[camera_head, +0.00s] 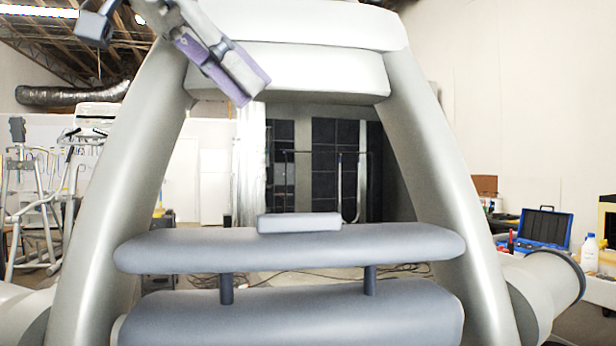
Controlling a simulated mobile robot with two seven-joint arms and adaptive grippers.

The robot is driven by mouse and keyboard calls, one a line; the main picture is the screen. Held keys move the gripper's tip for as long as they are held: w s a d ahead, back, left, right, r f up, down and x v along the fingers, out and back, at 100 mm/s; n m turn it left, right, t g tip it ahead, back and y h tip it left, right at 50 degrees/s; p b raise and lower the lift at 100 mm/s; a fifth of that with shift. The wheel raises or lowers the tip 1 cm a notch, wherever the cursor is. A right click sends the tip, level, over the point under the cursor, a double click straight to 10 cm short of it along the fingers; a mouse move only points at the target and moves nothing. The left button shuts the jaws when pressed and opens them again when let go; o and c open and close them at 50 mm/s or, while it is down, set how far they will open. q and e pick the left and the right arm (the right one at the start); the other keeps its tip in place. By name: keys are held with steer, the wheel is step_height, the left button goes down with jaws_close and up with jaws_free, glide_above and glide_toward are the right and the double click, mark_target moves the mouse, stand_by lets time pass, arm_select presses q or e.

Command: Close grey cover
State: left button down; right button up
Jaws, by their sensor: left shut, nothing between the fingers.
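A blue-grey rounded bar (300,247), which looks like the grey cover, spans the lower middle of the view. It stands raised on two short posts above a thicker grey body (300,318), with a clear gap between them. A small pale block (299,223) sits on top of the bar. My left gripper (250,90) reaches in from the upper left, with its purple fingers shut and empty. It is well above the bar and overlaps the left end of the pale crosspiece in the picture. My right gripper is out of view.
A large silver frame has slanting left (140,165) and right (440,170) legs, joined at the top by a pale crosspiece (300,75). The space between the legs above the bar is open. A blue toolbox (541,228) and white bottle (590,253) stand at the right.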

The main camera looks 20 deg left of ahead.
arm_select(q)
glide_above(297, 215)
step_height(297, 215, down, 7)
steer(key=shift+d+r, duration=0.1)
steer(key=shift+r, duration=0.05)
step_height(297, 215, down, 2)
steer(key=shift+f, duration=0.75)
steer(key=shift+w, duration=0.15)
